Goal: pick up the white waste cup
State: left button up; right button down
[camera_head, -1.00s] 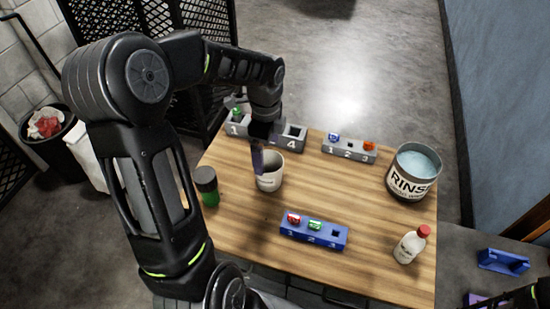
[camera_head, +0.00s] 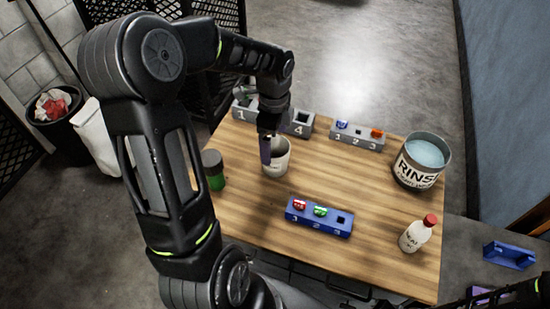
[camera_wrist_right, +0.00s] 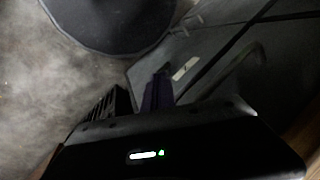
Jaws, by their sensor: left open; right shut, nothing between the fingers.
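The white waste cup (camera_head: 281,161) stands upright on the wooden table, left of its middle, in the head view. My left gripper (camera_head: 266,152) points down at the cup's left side, and its finger overlaps the rim there. It is open. I cannot tell whether a finger is inside the cup or in front of it, and the other finger is hidden. My right gripper (camera_wrist_right: 158,92) shows dark in the right wrist view, shut and empty, away from the cup.
A green jar with a dark lid (camera_head: 213,171) stands left of the cup. A blue numbered rack (camera_head: 318,216) is in front. Grey racks (camera_head: 357,136) are behind. A rinse can (camera_head: 421,160) and a red-capped bottle (camera_head: 418,234) stand at right. Bare table lies between.

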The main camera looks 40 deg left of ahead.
aim_at(275, 152)
pick_arm(q)
notch_tip(275, 152, down, 5)
jog(key=b, duration=0.3)
jog(key=shift+w+r+b, duration=0.1)
jog(key=shift+b, duration=0.3)
jog(key=shift+f, duration=0.3)
jog(key=shift+r, duration=0.1)
jog(key=c, duration=1.4)
jog(key=shift+c, duration=0.2)
notch_tip(275, 152, up, 10)
jog(key=p, duration=0.5)
